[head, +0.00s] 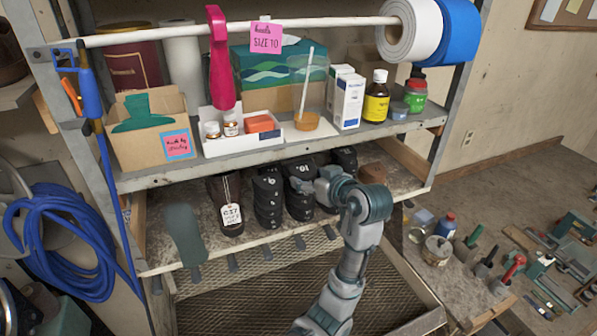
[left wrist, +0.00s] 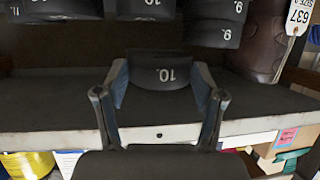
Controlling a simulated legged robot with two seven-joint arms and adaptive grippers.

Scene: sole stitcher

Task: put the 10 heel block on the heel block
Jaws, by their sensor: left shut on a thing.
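My left gripper (head: 303,185) is at the row of black heel blocks on the middle shelf. In the left wrist view, its two fingers (left wrist: 160,110) are closed on the sides of a black heel block (left wrist: 165,76) marked 10. Another block marked 10 (left wrist: 147,9) shows at the top edge of that view, apart from the held one. In the head view, a stack of dark blocks (head: 299,205) stands under and beside the gripper. The gripper and wrist partly hide the blocks there. My right gripper is not in view.
A stack marked 9 (head: 267,198) stands just left, with a tagged brown boot (head: 226,208) beyond it. More dark blocks (head: 345,159) are to the right. The upper shelf (head: 250,152), with boxes and bottles, hangs close above. A mesh drawer (head: 270,300) is below.

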